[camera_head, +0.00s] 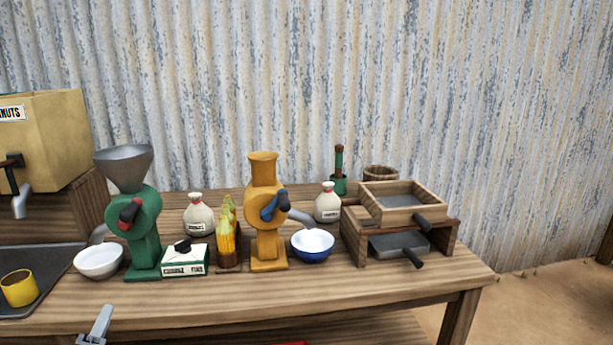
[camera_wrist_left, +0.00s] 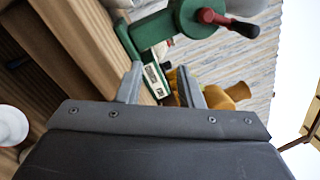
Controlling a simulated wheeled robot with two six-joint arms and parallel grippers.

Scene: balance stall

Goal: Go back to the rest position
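My left gripper (camera_head: 97,328) shows at the bottom left of the head view, in front of the table's front edge. In the left wrist view its two fingers (camera_wrist_left: 160,88) stand apart with nothing between them. Beyond the fingers in that view are the green grinder (camera_wrist_left: 182,25), the green-and-white box (camera_wrist_left: 155,78) and part of the yellow grinder (camera_wrist_left: 232,95). The gripper touches none of them, as far as I can see. My right gripper shows in neither view.
The wooden table (camera_head: 390,300) holds a white bowl (camera_head: 98,262), a blue bowl (camera_head: 313,246), two sacks, corn cobs (camera_head: 226,238) and a wooden sieve stand (camera_head: 398,204). A yellow mug (camera_head: 19,288) stands on a dark tray at left. The table's front right is clear.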

